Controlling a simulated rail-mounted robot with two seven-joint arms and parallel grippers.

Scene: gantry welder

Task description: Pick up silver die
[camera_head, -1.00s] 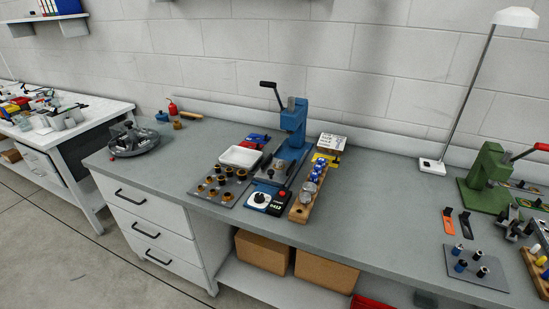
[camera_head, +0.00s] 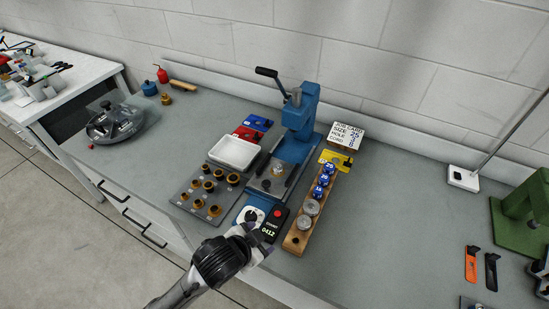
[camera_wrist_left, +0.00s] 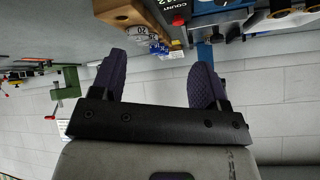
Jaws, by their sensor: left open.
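Two silver dies, the upper one (camera_head: 311,207) and the lower one (camera_head: 305,222), sit at the near end of a wooden rack (camera_head: 295,240). Several blue numbered dies (camera_head: 324,181) fill its far end. My left gripper (camera_head: 259,236) is just left of the rack's near end, apart from the dies, over the bench front near the counter box. In the left wrist view my gripper (camera_wrist_left: 158,78) has its two dark fingers spread with nothing between them. A silver die (camera_wrist_left: 139,32) shows there beyond the left finger, on the rack (camera_wrist_left: 122,12). My right gripper is out of view.
A black counter (camera_head: 273,222) and white dial lie between gripper and press. A white tray (camera_head: 234,153) and a plate of brass-coloured parts (camera_head: 190,197) lie left.

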